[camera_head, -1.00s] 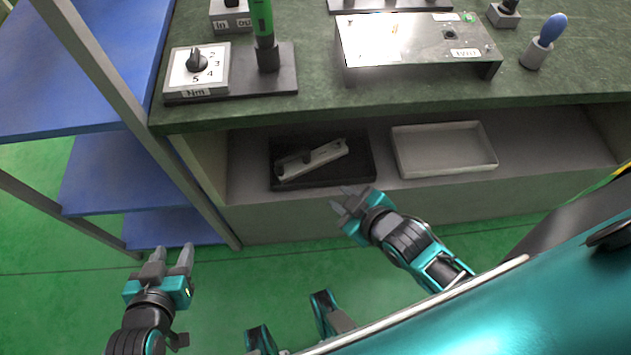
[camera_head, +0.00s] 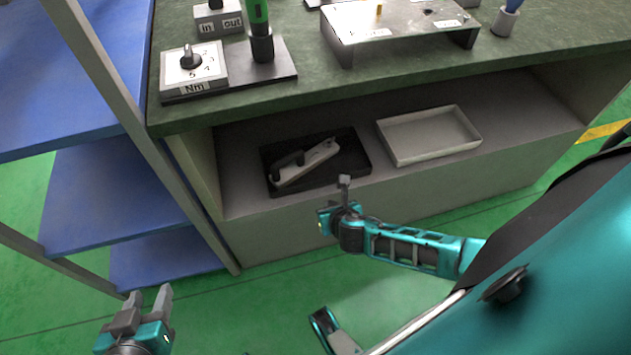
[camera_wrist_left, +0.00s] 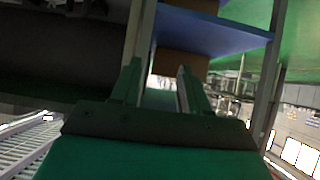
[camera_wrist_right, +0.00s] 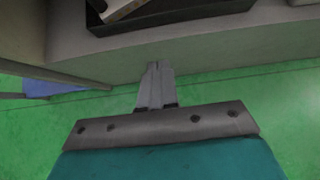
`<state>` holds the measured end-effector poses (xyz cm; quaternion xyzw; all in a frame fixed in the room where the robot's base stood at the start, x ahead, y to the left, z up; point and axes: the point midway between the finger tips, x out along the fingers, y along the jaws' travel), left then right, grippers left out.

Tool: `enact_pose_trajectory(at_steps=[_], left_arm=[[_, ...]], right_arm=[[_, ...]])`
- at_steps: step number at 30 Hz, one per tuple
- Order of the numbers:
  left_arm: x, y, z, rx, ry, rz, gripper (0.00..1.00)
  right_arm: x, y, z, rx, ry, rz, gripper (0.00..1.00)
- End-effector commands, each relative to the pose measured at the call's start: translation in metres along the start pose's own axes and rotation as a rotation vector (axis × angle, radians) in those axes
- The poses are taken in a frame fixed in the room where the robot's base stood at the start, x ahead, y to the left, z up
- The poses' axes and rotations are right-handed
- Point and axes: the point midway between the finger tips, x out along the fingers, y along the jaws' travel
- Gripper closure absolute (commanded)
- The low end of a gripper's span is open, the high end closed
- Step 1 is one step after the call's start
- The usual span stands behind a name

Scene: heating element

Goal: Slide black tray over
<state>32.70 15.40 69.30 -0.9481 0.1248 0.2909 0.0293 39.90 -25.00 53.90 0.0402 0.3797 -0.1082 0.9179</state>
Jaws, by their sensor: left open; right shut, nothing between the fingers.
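The black tray (camera_head: 349,166) lies on the shelf under the green bench top, at its left part. A grey-white part with a dark grip (camera_head: 305,163) lies in it. My right gripper (camera_head: 344,180) is shut and empty, just in front of the shelf edge, close to the tray's front right corner and apart from it. In the right wrist view the tray (camera_wrist_right: 180,15) shows at the top, beyond the shut fingers (camera_wrist_right: 157,68). My left gripper (camera_head: 148,292) is open and empty, low at the left, far from the tray. Its open fingers also show in the left wrist view (camera_wrist_left: 157,75).
A white tray (camera_head: 387,147) lies on the same shelf to the right, with a small gap. Blue shelves on grey posts (camera_head: 120,208) stand at the left. The bench top (camera_head: 300,77) overhangs the shelf and holds a dial box (camera_head: 193,72) and a metal fixture (camera_head: 400,35).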

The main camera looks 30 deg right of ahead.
Motion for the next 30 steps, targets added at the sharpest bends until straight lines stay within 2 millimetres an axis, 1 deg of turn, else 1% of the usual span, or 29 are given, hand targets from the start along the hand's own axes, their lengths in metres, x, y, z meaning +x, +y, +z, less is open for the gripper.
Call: enact_pose_trajectory(at_steps=[1, 5, 9, 12, 14, 15, 16, 21, 30], left_arm=[[0.004, 0.001, 0.005, -0.001, 0.0, 0.002, 0.55], [0.012, 0.003, 0.012, -0.006, 0.001, 0.008, 0.55], [0.022, 0.004, 0.018, -0.01, 0.016, 0.01, 0.55], [0.029, 0.004, 0.027, -0.014, 0.018, 0.009, 0.55], [0.033, 0.004, 0.032, -0.015, 0.017, 0.009, 0.55], [0.032, 0.004, 0.032, -0.016, 0.014, 0.009, 0.55], [0.033, 0.004, 0.034, -0.016, 0.012, 0.009, 0.55], [0.035, 0.004, 0.038, -0.016, 0.011, 0.009, 0.55], [0.034, 0.004, 0.042, -0.012, 0.005, 0.009, 0.55]], right_arm=[[0.01, 0.001, -0.002, 0.003, 0.0, -0.001, 1.0], [0.037, 0.001, -0.004, 0.007, 0.0, -0.001, 1.0], [0.069, 0.001, -0.004, 0.009, -0.001, 0.0, 1.0], [0.089, 0.002, -0.004, 0.009, 0.0, 0.001, 1.0], [0.099, 0.002, -0.003, 0.01, 0.0, 0.001, 1.0], [0.101, 0.001, 0.007, 0.009, -0.002, 0.001, 1.0], [0.103, 0.002, 0.011, 0.01, -0.002, 0.002, 1.0], [0.115, 0.002, 0.023, 0.009, 0.0, 0.003, 1.0], [0.118, 0.001, 0.028, 0.009, 0.002, 0.003, 1.0]])
